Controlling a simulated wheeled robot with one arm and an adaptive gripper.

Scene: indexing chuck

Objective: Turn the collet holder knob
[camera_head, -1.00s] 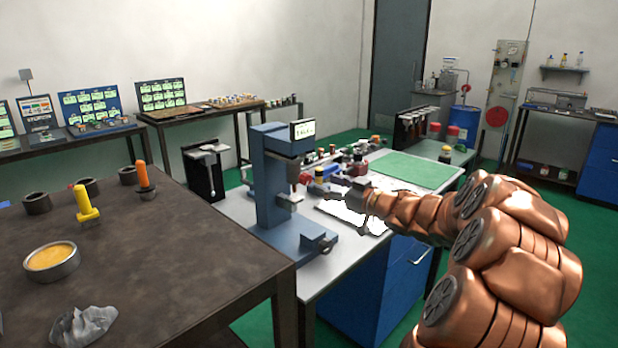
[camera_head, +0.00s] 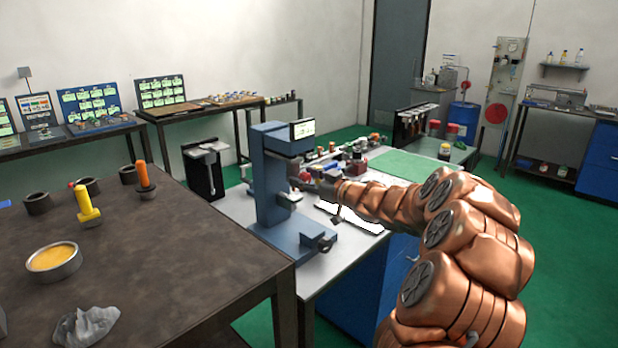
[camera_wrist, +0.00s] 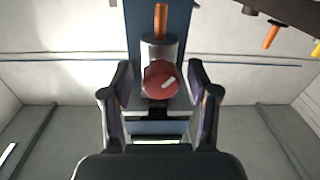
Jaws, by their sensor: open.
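The red round knob (camera_wrist: 160,81) with a white pointer mark shows in the wrist view, on the front of a grey cylindrical holder (camera_wrist: 160,48). It lies between the two spread fingers of my gripper (camera_wrist: 160,92), with gaps on both sides and no visible contact. In the head view the holder belongs to a blue upright machine (camera_head: 268,180) on the bench. My gripper (camera_head: 312,184) points left at the machine's column there, and its fingers largely hide the knob. An orange rod (camera_wrist: 161,20) stands beyond the holder in the wrist view.
The white bench top (camera_head: 238,206) holds the machine, with small parts behind my gripper and a green mat (camera_head: 390,164). A dark table (camera_head: 165,250) with a yellow tool (camera_head: 86,205) and an orange tool (camera_head: 144,177) fills the left front.

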